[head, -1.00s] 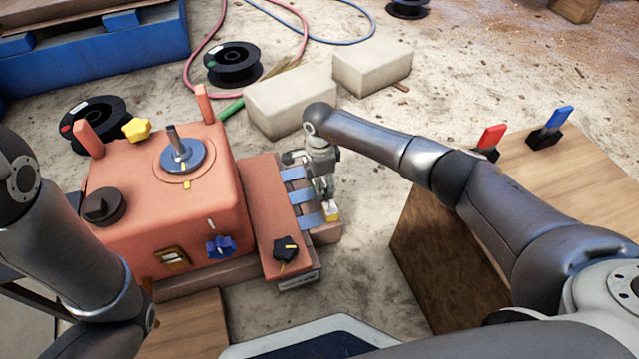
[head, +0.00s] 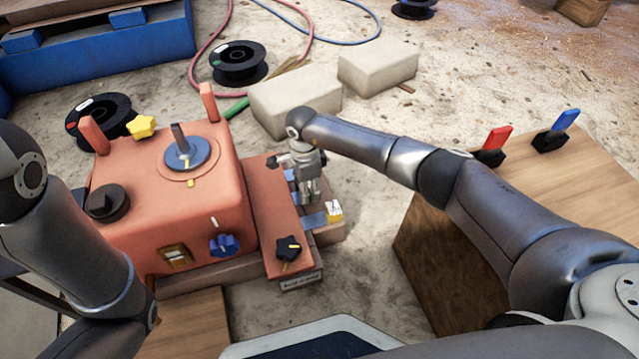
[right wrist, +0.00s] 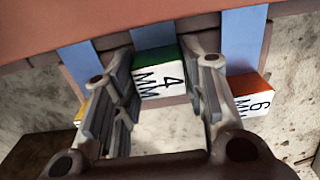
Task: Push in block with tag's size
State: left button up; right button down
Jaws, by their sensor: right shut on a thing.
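A green-topped block tagged 4 MM (right wrist: 160,82) sits at the end of a blue strip on the side of the orange crusher (head: 170,210). My right gripper (right wrist: 160,90) is shut on it, one finger on each side; in the head view the gripper (head: 309,197) hides this block. An orange-topped block tagged 6 MM (right wrist: 251,97) is beside the right finger in the wrist view. A yellow block (head: 334,210) stands at the end of the nearest blue strip (head: 314,220); it is partly hidden behind the left finger in the wrist view. My left gripper is out of view.
A black knob (head: 288,248) is on the crusher's front ledge. Pale bricks (head: 295,100) lie on the ground behind my right gripper. A wooden box (head: 560,200) with red and blue levers stands at the right. Bare ground lies between box and crusher.

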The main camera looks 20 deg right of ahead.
jog(key=shift+a, duration=0.25)
jog(key=c, duration=0.9)
grip_release()
jog(key=shift+r, duration=0.2)
notch_tip(320, 180, up, 12)
jog(key=shift+f, duration=0.2)
